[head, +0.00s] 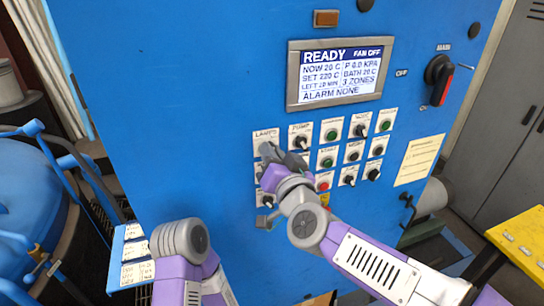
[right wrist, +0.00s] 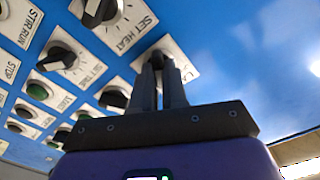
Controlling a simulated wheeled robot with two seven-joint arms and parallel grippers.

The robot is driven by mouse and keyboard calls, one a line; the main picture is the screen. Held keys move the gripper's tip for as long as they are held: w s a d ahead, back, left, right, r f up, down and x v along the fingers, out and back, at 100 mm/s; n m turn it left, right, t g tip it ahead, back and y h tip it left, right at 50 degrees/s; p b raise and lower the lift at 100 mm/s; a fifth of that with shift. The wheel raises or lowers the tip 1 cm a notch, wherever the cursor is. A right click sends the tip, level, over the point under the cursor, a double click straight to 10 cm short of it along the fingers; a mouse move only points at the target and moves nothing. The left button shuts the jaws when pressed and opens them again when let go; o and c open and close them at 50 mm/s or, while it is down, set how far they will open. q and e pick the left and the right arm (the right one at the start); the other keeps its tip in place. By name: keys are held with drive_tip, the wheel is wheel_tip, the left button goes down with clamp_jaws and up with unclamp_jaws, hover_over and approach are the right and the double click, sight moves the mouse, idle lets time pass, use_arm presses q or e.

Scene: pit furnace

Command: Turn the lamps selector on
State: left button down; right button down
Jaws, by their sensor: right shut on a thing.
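The lamps selector's white plate (head: 265,134) is at the upper left of the switch rows on the blue panel, under the word LAMPS. My right gripper (head: 268,150) is at this plate and covers most of it. In the right wrist view, the two dark fingers of my right gripper (right wrist: 158,75) are close together at the lamps selector's plate (right wrist: 183,66), shut on its knob. The fingers hide most of the knob, so its turn position cannot be told. My left gripper is not in view.
Several other knobs and buttons sit close by, including the pump selector (head: 300,141). The screen (head: 340,72) above reads READY. A red-and-black main switch (head: 438,78) is at the right. Blue railings (head: 60,150) stand at the left, a yellow table (head: 520,245) at the right.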

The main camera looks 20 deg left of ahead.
idle(0.4)
drive_tip(key=c, duration=1.2)
unclamp_jaws()
drive_tip(key=shift+o, duration=0.2)
drive_tip(key=shift+s, duration=0.1)
drive_tip(key=v, duration=0.7)
drive_tip(key=shift+d, duration=0.15)
drive_tip(key=shift+f, duration=0.1)
